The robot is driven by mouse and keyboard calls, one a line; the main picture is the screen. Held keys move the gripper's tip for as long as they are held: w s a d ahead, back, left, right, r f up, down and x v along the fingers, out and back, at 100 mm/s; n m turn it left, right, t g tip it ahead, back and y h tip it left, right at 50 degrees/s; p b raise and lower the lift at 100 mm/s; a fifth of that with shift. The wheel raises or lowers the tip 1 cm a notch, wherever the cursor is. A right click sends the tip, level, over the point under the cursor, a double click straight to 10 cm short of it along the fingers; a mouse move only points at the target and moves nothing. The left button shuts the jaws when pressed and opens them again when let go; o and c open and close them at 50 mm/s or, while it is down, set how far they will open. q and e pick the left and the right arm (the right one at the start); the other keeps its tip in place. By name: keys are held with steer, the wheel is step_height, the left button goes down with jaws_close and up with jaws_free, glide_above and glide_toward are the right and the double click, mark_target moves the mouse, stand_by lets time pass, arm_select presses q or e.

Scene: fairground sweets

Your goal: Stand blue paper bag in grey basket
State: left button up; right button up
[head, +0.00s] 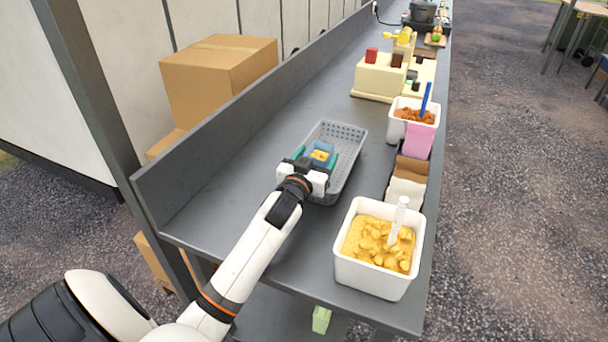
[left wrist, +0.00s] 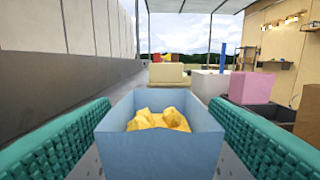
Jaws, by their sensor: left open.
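The blue paper bag (head: 325,147) holds yellow pieces and appears upright inside the grey basket (head: 350,133), towards its near half. It also shows in the left wrist view (left wrist: 160,152), open at the top, between the two teal finger pads. My left gripper (head: 317,160) is open, with one finger on each side of the bag. The gripper hides the bag's lower part in the head view, so I cannot see its base on the basket floor. My right gripper is in neither view.
A white tub of yellow pieces (head: 353,271) with a scoop stands at the front right. Behind it are brown and white bag stacks (head: 406,190), a pink bag (head: 418,140) and another white tub (head: 394,128). The grey counter (head: 225,190) is clear left of the basket, up to a raised back edge.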

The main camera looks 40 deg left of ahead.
arm_select(q)
steer(key=v, duration=1)
steer(key=shift+b, duration=0.3)
steer(key=shift+r, duration=0.1)
